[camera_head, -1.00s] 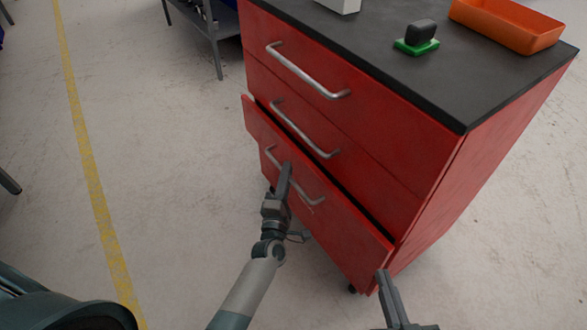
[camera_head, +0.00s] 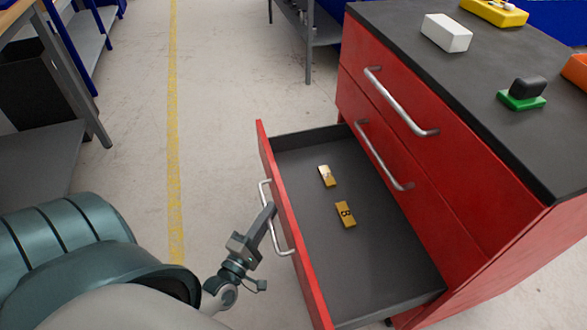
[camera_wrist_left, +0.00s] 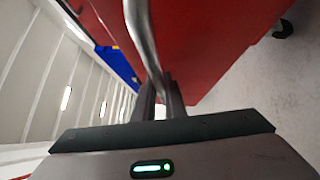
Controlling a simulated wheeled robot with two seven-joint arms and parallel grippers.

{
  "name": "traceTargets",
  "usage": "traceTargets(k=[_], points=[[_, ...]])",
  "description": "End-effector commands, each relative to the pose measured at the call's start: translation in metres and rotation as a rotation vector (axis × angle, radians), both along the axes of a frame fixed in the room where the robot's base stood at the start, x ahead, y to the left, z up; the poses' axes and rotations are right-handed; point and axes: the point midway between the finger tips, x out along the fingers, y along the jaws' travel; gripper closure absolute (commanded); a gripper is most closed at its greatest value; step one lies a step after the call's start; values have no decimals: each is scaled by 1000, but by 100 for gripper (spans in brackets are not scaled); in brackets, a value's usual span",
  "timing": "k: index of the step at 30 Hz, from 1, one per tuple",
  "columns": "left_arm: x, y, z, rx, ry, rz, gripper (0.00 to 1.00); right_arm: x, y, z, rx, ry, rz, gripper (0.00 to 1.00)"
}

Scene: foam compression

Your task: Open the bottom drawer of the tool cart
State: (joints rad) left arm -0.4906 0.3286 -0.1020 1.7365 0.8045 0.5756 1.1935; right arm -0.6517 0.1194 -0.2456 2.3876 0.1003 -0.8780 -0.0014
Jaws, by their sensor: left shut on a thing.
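The red tool cart (camera_head: 440,160) stands at the right with a black top. Its bottom drawer (camera_head: 370,260) is pulled well out toward the left, and its grey inside shows. Two small gold-coloured blocks, one (camera_head: 327,176) farther back and one marked block (camera_head: 346,215), lie on the drawer floor. My left gripper (camera_head: 268,215) is at the drawer's silver handle (camera_head: 284,252), shut on the bar. The handle also shows between the fingers in the left wrist view (camera_wrist_left: 143,38). My right gripper is not in view.
The two upper drawers, with handles (camera_head: 400,105) and (camera_head: 383,160), are closed. On top are a white block (camera_head: 446,32), a green-based item (camera_head: 521,98) and an orange tray (camera_head: 577,70). A grey bench stands at the left. Floor beside the yellow line (camera_head: 174,130) is clear.

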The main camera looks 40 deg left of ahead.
Motion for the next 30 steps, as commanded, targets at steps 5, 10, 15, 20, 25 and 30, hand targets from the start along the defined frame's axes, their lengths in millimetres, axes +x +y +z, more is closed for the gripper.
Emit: traceTargets(k=[5, 10, 15, 20, 25, 30], points=[[-24, 17, -2, 1, 4, 0, 100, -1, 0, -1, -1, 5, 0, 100], [-33, 25, -1, 0, 2, 0, 100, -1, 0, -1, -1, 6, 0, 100], [-35, 26, -1, -1, 2, 1, 100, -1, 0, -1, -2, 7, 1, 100], [-35, 26, -1, -1, 2, 1, 100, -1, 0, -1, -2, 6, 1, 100], [-35, 26, -1, -1, 2, 1, 82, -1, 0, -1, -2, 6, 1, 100], [-35, 27, -1, 0, 1, 0, 82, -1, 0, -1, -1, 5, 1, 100]])
